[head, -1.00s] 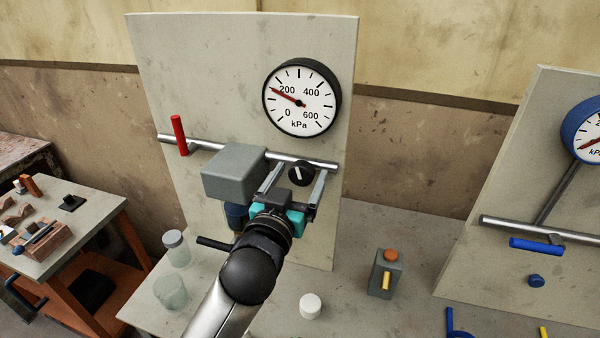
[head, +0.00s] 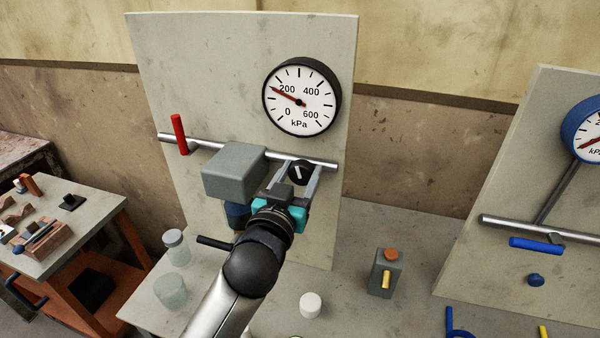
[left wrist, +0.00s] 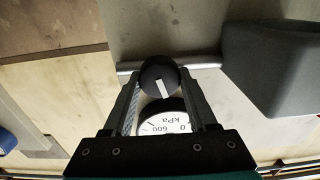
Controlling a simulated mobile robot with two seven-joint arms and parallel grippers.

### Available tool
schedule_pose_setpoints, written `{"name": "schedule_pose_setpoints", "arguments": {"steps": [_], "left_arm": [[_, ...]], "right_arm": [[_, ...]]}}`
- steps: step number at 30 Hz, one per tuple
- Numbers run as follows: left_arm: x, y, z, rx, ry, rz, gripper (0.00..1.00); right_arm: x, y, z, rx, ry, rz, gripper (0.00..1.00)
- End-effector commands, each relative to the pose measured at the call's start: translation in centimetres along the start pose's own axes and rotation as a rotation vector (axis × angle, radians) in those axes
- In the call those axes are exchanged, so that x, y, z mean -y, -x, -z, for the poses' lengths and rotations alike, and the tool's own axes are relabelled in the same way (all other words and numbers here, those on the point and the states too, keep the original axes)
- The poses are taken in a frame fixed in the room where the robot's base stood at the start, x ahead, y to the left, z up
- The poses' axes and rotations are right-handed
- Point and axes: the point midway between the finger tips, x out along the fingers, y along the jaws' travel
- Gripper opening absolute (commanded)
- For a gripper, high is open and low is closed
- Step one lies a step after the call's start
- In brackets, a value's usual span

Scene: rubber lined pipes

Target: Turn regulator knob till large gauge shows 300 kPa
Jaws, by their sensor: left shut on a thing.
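The large gauge (head: 301,97) is a white dial with a black rim on the upper panel. Its red needle points left and slightly up, a little below the 200 mark. The black round regulator knob (head: 303,178) with a white mark sits below it, by the pipe. My left gripper (head: 301,170) is shut on the knob, one finger on each side. The left wrist view shows the knob (left wrist: 153,70) between the fingertips, its white mark tilted, and part of the gauge (left wrist: 163,122) upside down. My right gripper is in no view.
A grey box (head: 234,172) juts from the panel just left of my gripper. A red lever (head: 180,135) stands on the pipe (head: 205,145). Glass jars (head: 171,292) and a white cap (head: 310,306) stand on the bench. A blue gauge (head: 584,132) is on the right panel.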

Motion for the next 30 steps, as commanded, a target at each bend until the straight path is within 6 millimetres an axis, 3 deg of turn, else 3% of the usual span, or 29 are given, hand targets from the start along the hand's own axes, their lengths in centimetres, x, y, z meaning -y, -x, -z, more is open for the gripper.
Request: {"name": "schedule_pose_setpoints", "arguments": {"steps": [1,6,17,30], "left_arm": [[0.0,0.0,0.0,0.000,0.000,-0.001,0.20],[0.0,0.0,0.0,0.000,0.000,-0.001,0.02],[-0.1,0.0,0.0,0.002,-0.063,-0.001,0.02],[-0.2,0.0,0.2,0.002,-0.414,-0.001,0.02]], "right_arm": [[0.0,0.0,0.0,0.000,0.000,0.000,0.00],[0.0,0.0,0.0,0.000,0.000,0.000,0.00],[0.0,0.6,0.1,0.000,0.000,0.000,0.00],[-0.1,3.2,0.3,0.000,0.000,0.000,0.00]]}}
